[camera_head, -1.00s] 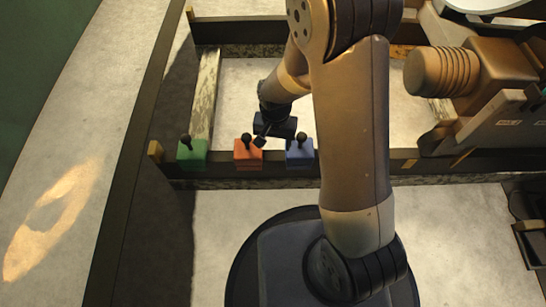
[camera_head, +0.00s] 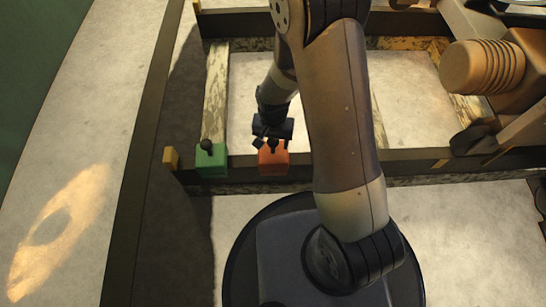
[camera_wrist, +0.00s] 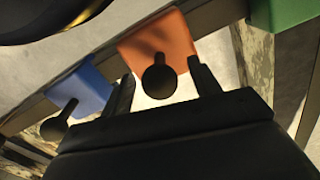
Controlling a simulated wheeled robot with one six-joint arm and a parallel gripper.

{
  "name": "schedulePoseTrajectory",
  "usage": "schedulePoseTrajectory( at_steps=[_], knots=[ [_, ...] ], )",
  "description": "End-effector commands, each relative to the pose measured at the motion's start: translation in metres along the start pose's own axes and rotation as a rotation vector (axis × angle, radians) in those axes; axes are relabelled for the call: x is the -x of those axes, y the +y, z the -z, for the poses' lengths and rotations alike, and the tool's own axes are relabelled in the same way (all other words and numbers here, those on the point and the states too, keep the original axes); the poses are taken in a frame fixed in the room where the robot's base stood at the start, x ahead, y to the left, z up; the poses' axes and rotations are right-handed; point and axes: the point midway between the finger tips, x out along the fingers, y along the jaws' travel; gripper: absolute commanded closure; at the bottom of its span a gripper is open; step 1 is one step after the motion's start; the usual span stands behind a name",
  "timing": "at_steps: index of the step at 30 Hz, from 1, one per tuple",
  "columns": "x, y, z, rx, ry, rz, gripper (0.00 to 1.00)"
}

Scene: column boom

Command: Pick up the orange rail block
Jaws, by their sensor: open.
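The orange rail block (camera_head: 274,162) sits on the dark rail in the head view, with a black knob on top. It also shows in the wrist view (camera_wrist: 176,37), its round black knob between my fingertips. My gripper (camera_head: 271,141) is open at the block, one finger on each side of the knob in the wrist view (camera_wrist: 160,82). I cannot tell whether a finger touches the knob.
A green block (camera_head: 211,160) with a black knob stands on the rail to the left. A blue block (camera_wrist: 82,92) stands on the other side, hidden behind my arm in the head view. A ribbed tan machine (camera_head: 483,68) is at the right.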

Motion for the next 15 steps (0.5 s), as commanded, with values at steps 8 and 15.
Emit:
schedulePoseTrajectory(
  at_steps=[8, 15],
  knots=[
    [-0.0214, -0.0003, 0.0004, 0.000, 0.001, 0.000, 0.41],
    [-0.0210, -0.0003, 0.0003, 0.000, 0.001, 0.000, 0.53]
  ],
)
